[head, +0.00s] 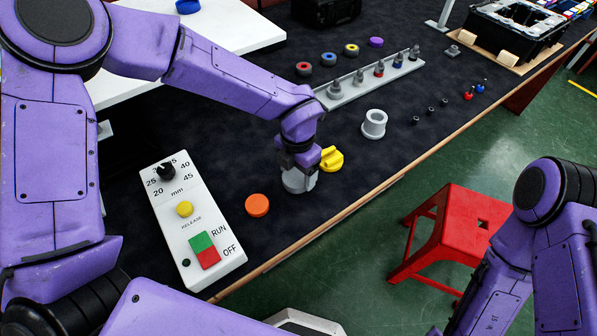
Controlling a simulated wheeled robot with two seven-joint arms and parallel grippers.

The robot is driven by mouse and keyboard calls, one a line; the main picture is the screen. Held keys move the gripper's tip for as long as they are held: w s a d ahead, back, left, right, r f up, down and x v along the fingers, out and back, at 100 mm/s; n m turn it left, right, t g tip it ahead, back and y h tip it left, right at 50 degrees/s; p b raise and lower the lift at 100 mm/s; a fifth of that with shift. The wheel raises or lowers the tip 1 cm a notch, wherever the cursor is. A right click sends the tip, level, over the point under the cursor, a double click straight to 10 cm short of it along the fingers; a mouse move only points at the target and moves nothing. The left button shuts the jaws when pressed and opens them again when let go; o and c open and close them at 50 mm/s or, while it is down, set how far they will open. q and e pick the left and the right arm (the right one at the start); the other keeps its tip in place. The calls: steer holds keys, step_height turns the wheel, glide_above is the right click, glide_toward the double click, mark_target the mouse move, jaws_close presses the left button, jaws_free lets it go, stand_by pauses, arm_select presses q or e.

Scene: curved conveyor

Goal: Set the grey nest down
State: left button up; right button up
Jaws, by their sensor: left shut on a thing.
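The grey nest (298,184) is a light grey, short round piece low at the mat's near side. My left gripper (299,170) points down and is shut on it, hiding its upper part. The nest's bottom is at or very near the dark mat (235,130); I cannot tell whether it touches. My right arm shows at the right edge, but its gripper is out of view.
A yellow knobbed piece (332,159) is close right of my left gripper. An orange disc (257,205) lies to the left, beside a white control panel (186,225). A grey hollow cup (374,124) stands further right. The table's wooden edge (345,212) is near.

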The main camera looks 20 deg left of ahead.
mark_target(298, 175)
arm_select(q)
steer(key=shift+f, duration=0.55)
steer(key=shift+f, duration=0.15)
steer(key=o, duration=1.1)
step_height(298, 175, up, 12)
steer(key=shift+r, duration=0.2)
